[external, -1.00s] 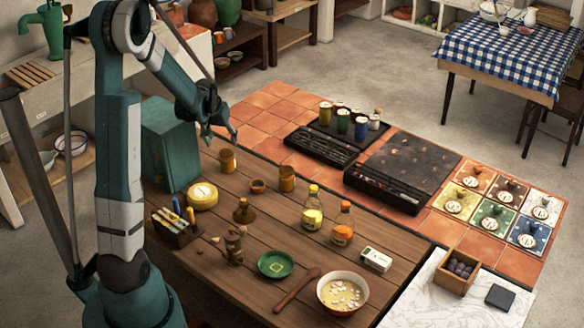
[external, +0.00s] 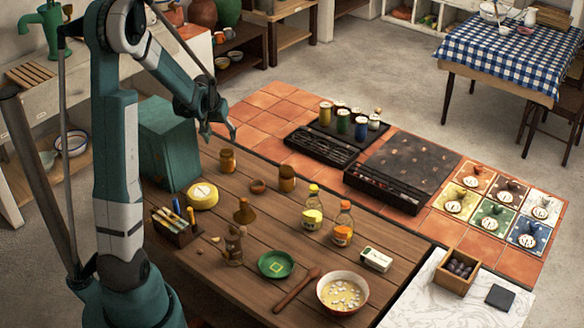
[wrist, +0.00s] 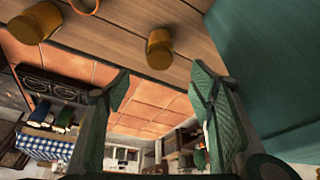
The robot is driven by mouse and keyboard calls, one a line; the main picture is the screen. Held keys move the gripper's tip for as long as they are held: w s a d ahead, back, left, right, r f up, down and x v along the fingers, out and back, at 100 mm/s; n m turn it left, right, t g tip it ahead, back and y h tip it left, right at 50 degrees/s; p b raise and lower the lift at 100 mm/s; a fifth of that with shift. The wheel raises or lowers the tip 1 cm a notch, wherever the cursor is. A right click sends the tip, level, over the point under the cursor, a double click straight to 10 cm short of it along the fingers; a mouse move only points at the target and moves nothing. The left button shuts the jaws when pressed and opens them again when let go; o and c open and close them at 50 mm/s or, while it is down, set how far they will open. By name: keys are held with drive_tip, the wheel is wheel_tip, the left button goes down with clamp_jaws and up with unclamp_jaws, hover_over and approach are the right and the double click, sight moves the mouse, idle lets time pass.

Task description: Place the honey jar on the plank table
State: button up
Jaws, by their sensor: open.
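Two amber jars stand upright on the brown plank table (external: 215,280): one jar (external: 227,160) near the far left edge, the other jar (external: 287,178) further right. I cannot tell which is the honey jar. In the wrist view they show at the top, one jar (wrist: 159,48) near the middle and one jar (wrist: 33,26) at the left. My gripper (external: 219,134) is open and empty, above the table's far left end near the left jar, apart from it. Its two fingers (wrist: 163,88) are spread in the wrist view.
A teal box (external: 170,145) stands left of the left jar. A yellow round (external: 202,196), a small bowl (external: 258,187), a brown bottle (external: 244,211), two sauce bottles (external: 312,208), a green plate (external: 276,264) and a soup bowl (external: 342,292) occupy the table. Orange tiles (external: 262,112) lie beyond.

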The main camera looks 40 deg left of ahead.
drive_tip(key=shift+d+r, duration=0.1)
drive_tip(key=s+d+r+m+t, duration=0.1)
drive_tip(key=s+d+r, duration=0.4)
drive_tip(key=d+r, duration=0.4)
drive_tip(key=s+d+r+m, duration=0.1)
drive_tip(key=s+d+r, duration=0.45)
drive_tip(key=d, duration=0.45)
drive_tip(key=s+d+r+m+t+h, duration=0.2)
drive_tip(key=s+d+r+m, duration=0.1)
drive_tip(key=s+d, duration=1.2)
drive_tip(key=shift+s+d+r, duration=0.3)
drive_tip(key=shift+s+d, duration=0.05)
drive_tip(key=shift+s, duration=1.45)
